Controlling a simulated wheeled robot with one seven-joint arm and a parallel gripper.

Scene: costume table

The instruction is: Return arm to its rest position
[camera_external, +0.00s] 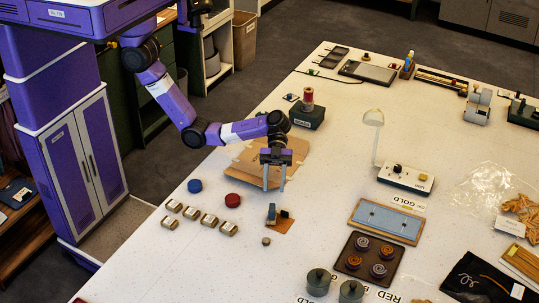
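My gripper (274,187) hangs at the end of my purple arm, pointing down above the white table (190,262). Its two fingers stand apart, with nothing visible between them. Behind it lies a brown cardboard piece (247,163). The fingertips appear just in front of that cardboard's near edge; I cannot tell their exact height above the table. My arm is extended out from the purple body at the left, over the table.
A red disc (232,200) and a blue disc (195,186) lie left of my gripper. A green base with a red spool (307,108) stands behind.

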